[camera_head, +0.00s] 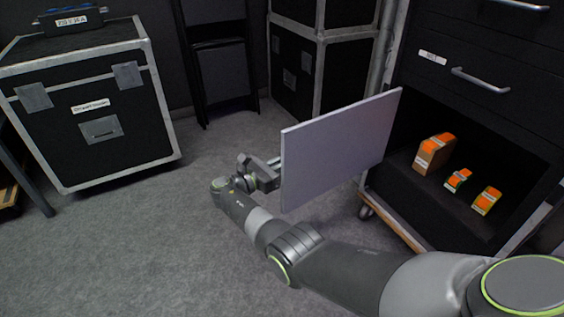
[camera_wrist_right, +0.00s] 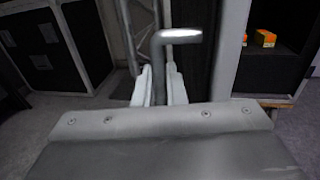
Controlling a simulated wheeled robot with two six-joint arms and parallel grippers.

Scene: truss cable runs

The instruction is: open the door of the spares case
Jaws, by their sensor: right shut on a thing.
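The spares case (camera_head: 450,73) is the black cabinet at the right of the head view. Its pale grey door (camera_head: 335,150) stands swung out from the front, and the dark compartment behind it is exposed. My right gripper (camera_head: 272,170) is on the door's left, outer side, partly hidden by the panel. In the right wrist view its pale fingers (camera_wrist_right: 157,86) are shut around the metal door handle (camera_wrist_right: 178,36). The door shows there nearly edge-on (camera_wrist_right: 232,45). My left gripper is in neither view.
Several orange-topped boxes (camera_head: 434,153) sit inside the compartment. A drawer with a bar handle (camera_head: 480,80) is above it. A black flight case (camera_head: 92,115) stands at the left, a folded chair (camera_head: 220,60) at the back. The grey floor (camera_head: 150,240) left of my arm is clear.

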